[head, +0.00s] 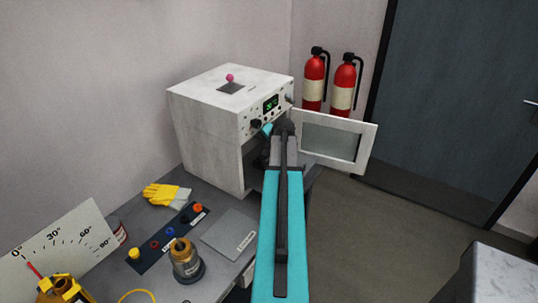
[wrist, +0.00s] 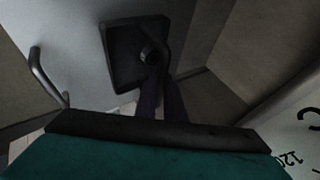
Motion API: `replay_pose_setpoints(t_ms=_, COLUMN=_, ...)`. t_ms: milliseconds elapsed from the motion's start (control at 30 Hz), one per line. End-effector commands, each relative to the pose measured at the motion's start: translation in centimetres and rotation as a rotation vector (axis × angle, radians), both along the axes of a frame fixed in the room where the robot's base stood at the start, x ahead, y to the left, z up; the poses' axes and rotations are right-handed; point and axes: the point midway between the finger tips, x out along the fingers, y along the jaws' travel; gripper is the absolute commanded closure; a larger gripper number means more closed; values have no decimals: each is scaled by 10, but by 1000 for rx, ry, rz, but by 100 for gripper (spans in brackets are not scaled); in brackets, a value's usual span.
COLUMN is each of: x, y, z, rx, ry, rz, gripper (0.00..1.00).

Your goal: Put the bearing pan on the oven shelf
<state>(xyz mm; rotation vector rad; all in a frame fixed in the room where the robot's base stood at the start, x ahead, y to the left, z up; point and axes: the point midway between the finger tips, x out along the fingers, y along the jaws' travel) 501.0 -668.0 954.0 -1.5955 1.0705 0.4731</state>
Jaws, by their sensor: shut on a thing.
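The bearing pan (wrist: 118,62) is a dark, square, shallow tray in the wrist view, with a dark ring-shaped bearing (wrist: 152,50) in it. My gripper (wrist: 160,84) is shut on the pan's near side. The white oven (head: 215,130) stands on the bench in the head view, with its door (head: 335,140) swung open to the right. My arm reaches to the oven's open front, and it hides the pan and most of the opening. The oven shelf cannot be made out, and I cannot tell whether the pan touches anything below.
The open door stands close to the right of my arm. Yellow gloves (head: 167,195), a grey plate (head: 230,234) and a brass pump part (head: 186,262) lie on the bench. Two fire extinguishers (head: 329,85) hang behind the door. A curved handle (wrist: 45,75) shows in the wrist view.

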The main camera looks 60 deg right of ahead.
Motion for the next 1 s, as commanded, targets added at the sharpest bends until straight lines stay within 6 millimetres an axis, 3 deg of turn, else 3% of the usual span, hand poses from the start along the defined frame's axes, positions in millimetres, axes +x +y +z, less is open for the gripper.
replay_pose_setpoints(t_ms=267, x=0, y=0, z=-6, rx=0, ry=-1, rz=0, gripper=100)
replay_pose_setpoints(t_ms=600, x=0, y=0, z=-31, rx=0, ry=0, rz=0, gripper=100)
replay_pose_setpoints(t_ms=933, x=0, y=0, z=-34, rx=-2, ry=-1, rz=0, gripper=100)
replay_pose_setpoints(t_ms=967, x=0, y=0, z=-35, rx=-1, ry=0, rz=1, gripper=86)
replay_pose_setpoints(t_ms=1000, x=0, y=0, z=-35, rx=-1, ry=0, rz=1, gripper=80)
